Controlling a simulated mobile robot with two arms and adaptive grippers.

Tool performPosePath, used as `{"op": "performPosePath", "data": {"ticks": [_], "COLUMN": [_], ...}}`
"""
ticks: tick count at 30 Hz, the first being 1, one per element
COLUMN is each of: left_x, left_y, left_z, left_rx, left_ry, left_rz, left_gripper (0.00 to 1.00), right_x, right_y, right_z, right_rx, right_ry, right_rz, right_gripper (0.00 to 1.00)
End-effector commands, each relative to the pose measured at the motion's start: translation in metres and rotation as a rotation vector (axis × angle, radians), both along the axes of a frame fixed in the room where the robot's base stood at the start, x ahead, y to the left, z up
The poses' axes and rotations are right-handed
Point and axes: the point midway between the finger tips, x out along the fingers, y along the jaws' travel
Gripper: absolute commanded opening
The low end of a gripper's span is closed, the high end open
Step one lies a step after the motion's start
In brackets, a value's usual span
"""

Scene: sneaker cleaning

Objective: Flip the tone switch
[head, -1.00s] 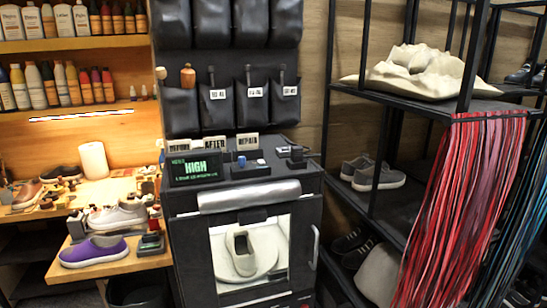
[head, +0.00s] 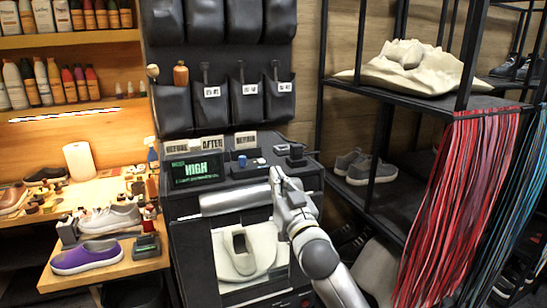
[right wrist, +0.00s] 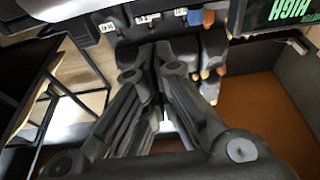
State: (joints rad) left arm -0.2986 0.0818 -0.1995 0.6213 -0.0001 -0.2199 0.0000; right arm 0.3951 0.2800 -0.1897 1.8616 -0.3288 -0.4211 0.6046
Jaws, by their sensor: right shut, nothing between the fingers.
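A black cleaning machine (head: 190,240) stands in the middle of the head view. Its green display (head: 196,169) reads HIGH. My right gripper (head: 277,174) is shut and empty, just in front of this ledge, below and between the two controls. In the right wrist view its closed fingers (right wrist: 165,55) point up toward dark parts, with the display (right wrist: 288,12) upside down at top right. My left gripper is not in view.
A black shelf rack (head: 420,97) with hanging red laces (head: 462,200) stands at the right. A wooden bench (head: 120,272) with a purple shoe (head: 86,256) is at the left.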

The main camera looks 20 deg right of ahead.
Motion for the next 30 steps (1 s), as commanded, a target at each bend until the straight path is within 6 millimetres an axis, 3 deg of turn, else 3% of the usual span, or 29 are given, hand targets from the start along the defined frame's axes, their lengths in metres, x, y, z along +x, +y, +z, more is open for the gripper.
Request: {"op": "performPosePath", "data": {"ticks": [1,4,17,30], "left_x": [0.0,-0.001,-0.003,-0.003], "left_y": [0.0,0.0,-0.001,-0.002], "left_z": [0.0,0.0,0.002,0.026], "left_rx": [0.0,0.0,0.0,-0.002], "left_ry": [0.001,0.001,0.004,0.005], "left_rz": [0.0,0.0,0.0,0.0], "left_gripper": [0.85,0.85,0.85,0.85], "right_x": [-0.002,-0.004,-0.002,0.052], "right_y": [0.001,0.002,0.002,0.004], "right_z": [0.014,0.028,0.033,0.054], "right_rx": [0.001,0.004,0.005,0.005], "right_ry": [-0.028,-0.057,-0.063,-0.061], "right_rz": [0.004,0.009,0.011,0.01], "right_gripper": [0.0,0.0,0.0,0.0]}}
